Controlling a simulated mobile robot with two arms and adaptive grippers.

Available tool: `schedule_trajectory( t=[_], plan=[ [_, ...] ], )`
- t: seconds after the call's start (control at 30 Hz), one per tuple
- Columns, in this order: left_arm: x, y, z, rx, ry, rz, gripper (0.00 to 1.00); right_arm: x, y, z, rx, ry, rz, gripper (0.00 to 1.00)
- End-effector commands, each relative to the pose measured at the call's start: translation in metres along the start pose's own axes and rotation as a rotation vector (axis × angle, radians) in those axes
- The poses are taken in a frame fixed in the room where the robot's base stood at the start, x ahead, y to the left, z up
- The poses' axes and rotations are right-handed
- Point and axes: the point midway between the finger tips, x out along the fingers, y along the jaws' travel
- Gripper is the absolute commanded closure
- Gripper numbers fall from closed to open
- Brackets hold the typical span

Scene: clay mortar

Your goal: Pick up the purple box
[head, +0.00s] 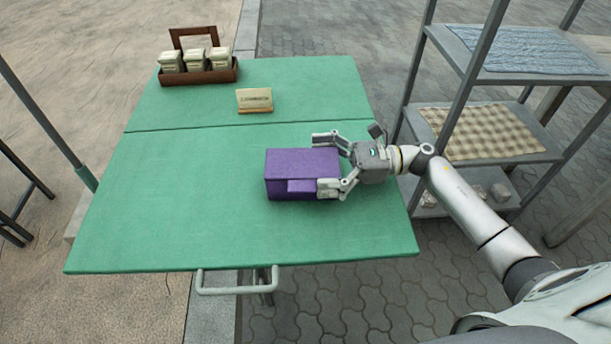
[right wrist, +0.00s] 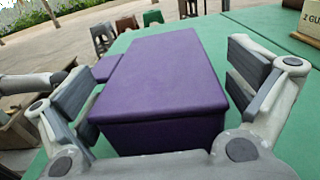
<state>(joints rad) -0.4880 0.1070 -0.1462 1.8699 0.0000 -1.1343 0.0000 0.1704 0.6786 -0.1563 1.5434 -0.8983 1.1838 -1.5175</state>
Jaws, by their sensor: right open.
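The purple box (head: 300,165) sits on the green table (head: 170,205), right of its middle. My right gripper (head: 326,162) comes in from the right with its fingers open on either side of the box's right end. In the right wrist view the box (right wrist: 160,75) lies between the two open fingers, with a gap visible on the right side. A smaller purple block (head: 301,186) sticks out of the box's near side. My left gripper is not in view.
A brown wooden carrier (head: 200,76) with several pale containers stands at the table's far left. A small sign (head: 254,99) stands behind the box. A metal shelf rack (head: 495,135) stands right of the table. The table's left part is clear.

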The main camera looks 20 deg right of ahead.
Motion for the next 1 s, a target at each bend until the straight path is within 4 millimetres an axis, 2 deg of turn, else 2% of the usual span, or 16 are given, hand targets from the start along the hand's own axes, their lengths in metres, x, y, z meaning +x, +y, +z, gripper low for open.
schedule_trajectory(
  t=[0.3,0.7,1.0],
  plan=[
    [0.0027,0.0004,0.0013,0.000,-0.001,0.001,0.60,0.0058,0.0002,-0.0005,0.000,0.001,0.000,0.01],
    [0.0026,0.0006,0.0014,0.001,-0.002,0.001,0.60,0.0056,0.0000,0.0006,0.000,-0.001,0.000,0.51],
    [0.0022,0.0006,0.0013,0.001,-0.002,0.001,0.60,0.0055,0.0000,0.0035,-0.001,-0.001,0.000,0.52]
  ],
)
